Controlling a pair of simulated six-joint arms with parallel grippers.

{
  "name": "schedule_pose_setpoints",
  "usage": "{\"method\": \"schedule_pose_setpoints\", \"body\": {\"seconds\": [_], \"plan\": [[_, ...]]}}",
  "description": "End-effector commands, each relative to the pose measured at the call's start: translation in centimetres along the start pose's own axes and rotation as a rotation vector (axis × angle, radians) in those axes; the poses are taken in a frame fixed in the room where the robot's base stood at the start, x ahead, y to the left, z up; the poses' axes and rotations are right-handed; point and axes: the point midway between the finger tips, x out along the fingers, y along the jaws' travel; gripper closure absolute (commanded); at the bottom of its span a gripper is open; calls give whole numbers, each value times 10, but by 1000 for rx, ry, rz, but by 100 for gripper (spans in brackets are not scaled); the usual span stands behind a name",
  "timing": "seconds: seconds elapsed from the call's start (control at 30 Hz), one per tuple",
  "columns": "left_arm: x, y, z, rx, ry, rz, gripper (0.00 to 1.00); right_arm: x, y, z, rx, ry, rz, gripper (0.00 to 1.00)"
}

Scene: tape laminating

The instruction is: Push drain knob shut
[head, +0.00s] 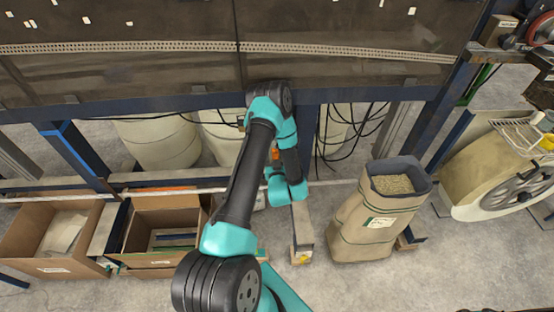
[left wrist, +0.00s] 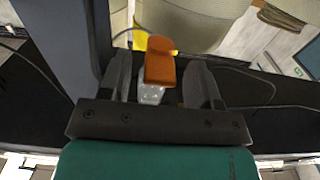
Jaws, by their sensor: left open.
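The drain knob is an orange lever (left wrist: 160,62) on a pale fitting with a yellow part behind it. In the left wrist view it stands between the two fingers of my left gripper (left wrist: 160,72), which is open. A gap shows on each side of the knob, and I see no finger closed on it. In the head view a small orange patch (head: 275,153), probably the knob, shows beside my left arm under the machine. The arm hides most of that spot and the gripper. My right gripper is not in view.
Pale barrels (head: 160,142) and dark hanging cables (head: 350,135) are under the blue-framed machine. Open cardboard boxes (head: 165,262) stand at left. A sack of grain (head: 365,225) stands right of my arm, with a wheeled machine (head: 495,180) beyond. Bare floor shows in front.

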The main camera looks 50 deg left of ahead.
Motion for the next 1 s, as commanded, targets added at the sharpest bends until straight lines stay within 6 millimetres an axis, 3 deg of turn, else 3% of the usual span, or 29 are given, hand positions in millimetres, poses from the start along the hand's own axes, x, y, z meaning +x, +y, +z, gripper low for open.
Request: {"method": "schedule_pose_setpoints", "body": {"seconds": [0.1,0.7,1.0], "plan": [[0,0,0,0,0,0,44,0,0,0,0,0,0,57],[-1,0,0,0,0,0,100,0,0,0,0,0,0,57],[-1,10,-2,0,0,13,100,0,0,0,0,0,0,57]]}}
